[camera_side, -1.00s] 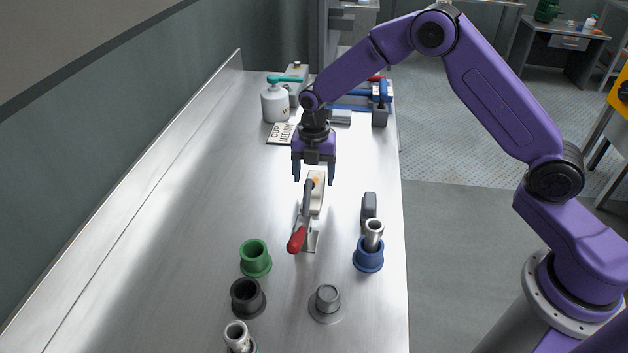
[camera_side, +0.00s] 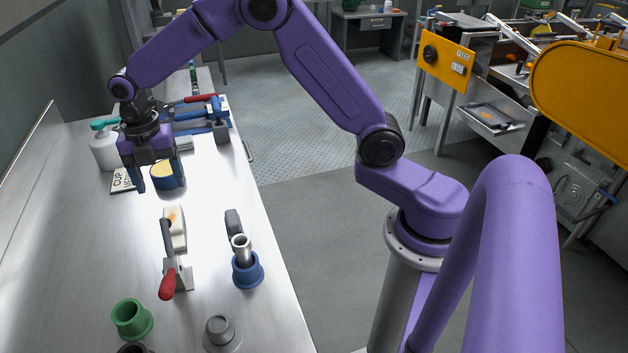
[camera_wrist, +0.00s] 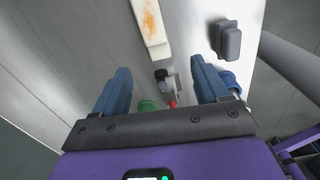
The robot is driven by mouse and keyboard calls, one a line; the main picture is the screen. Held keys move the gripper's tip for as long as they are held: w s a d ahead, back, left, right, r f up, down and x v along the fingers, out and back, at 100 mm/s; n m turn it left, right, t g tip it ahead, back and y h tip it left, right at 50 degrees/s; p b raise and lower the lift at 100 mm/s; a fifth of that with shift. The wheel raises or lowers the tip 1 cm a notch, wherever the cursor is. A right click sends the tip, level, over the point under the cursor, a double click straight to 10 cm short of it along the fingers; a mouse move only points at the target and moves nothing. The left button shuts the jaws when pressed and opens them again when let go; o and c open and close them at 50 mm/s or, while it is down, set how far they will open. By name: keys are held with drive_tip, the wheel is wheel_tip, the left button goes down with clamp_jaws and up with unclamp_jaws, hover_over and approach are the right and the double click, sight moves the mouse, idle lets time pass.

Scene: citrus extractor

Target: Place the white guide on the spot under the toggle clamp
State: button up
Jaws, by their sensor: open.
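A whitish block with orange stains, which looks like the white guide (camera_side: 178,238), stands just behind the toggle clamp (camera_side: 168,272) with its red handle. In the wrist view the white guide (camera_wrist: 150,25) lies at the top, and the toggle clamp (camera_wrist: 165,78) shows between my fingers. The clamp's dark arm partly covers the block in the side view. I cannot tell whether they touch. My gripper (camera_side: 161,187) is open and empty, above the bench and behind the block. Its two blue fingers are apart in the wrist view (camera_wrist: 160,88).
A green cup (camera_side: 132,319), a grey knob (camera_side: 221,333) and a blue cup (camera_side: 248,271) holding a metal tube stand in front. A dark grey block (camera_side: 234,223) stands right of the guide. A yellow-topped blue item (camera_side: 168,175) is behind my gripper.

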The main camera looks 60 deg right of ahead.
drive_tip(key=s+a+r+m, duration=0.1)
drive_tip(key=s+r+m, duration=0.3)
drive_tip(key=s, duration=0.7)
drive_tip(key=s+d+m, duration=0.4)
drive_tip(key=s, duration=0.8)
drive_tip(key=s+d+m, duration=0.5)
drive_tip(key=s, duration=0.7)
drive_tip(key=shift+d, duration=0.2)
